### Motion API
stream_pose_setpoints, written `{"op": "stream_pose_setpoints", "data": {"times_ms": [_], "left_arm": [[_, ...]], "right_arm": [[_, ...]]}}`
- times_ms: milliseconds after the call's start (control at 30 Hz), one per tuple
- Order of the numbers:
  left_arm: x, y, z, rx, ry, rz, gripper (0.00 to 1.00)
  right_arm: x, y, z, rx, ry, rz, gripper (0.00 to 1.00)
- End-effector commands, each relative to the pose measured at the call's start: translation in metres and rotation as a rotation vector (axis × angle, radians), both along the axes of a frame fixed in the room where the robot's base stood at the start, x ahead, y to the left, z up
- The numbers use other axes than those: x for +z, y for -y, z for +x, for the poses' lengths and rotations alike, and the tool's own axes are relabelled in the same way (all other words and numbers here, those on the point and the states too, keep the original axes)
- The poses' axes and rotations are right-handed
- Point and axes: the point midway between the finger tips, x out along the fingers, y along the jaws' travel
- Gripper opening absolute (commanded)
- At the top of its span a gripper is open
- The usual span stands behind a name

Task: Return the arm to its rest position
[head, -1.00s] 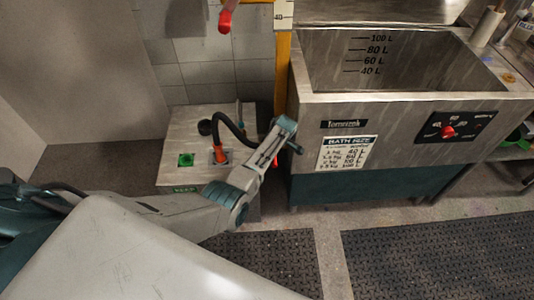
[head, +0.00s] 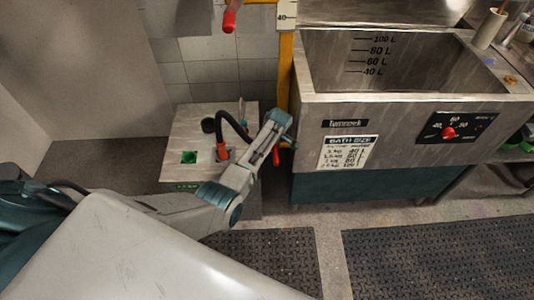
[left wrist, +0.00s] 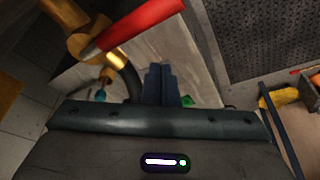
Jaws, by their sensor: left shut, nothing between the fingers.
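My left arm (head: 225,195) reaches in from the left in the head view. Its forearm slopes up to the right, and its end is in front of the low grey platform and beside the steel bath. In the left wrist view my left gripper (left wrist: 161,72) is shut and empty, its two dark fingers together. Its fingertips show against the grey platform (left wrist: 175,45); whether they touch anything cannot be told. The fingers cannot be made out in the head view. My right gripper is in neither view.
The steel bath (head: 390,120) stands right of the arm, with a yellow post (head: 284,75) at its left. A red handle (head: 229,20) hangs above. Dark mats (head: 440,255) cover the floor.

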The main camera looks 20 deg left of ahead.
Motion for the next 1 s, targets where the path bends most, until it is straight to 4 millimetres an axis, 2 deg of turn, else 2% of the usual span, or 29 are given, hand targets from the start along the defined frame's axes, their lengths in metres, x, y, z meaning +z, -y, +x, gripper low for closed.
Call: {"op": "stream_pose_setpoints", "data": {"times_ms": [100,300,433,667,767,833,1000], "left_arm": [[0.024,0.006,0.003,0.001,0.002,0.002,0.0],[0.052,0.014,0.007,0.002,-0.001,0.002,0.0],[0.06,0.015,0.008,0.002,-0.002,0.003,0.0],[0.061,0.015,0.007,-0.002,-0.004,0.004,0.0],[0.055,0.013,-0.004,-0.033,-0.008,0.0,0.0],[0.047,0.011,-0.02,-0.086,-0.016,-0.004,0.0],[0.028,0.003,-0.085,-0.305,-0.035,-0.016,0.0]], "right_arm": [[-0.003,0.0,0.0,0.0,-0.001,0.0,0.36],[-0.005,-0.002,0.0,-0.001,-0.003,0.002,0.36],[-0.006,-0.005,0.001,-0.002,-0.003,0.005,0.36],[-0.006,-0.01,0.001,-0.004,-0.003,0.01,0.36],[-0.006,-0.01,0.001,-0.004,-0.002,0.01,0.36],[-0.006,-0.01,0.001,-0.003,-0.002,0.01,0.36],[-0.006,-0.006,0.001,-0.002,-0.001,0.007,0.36]]}}
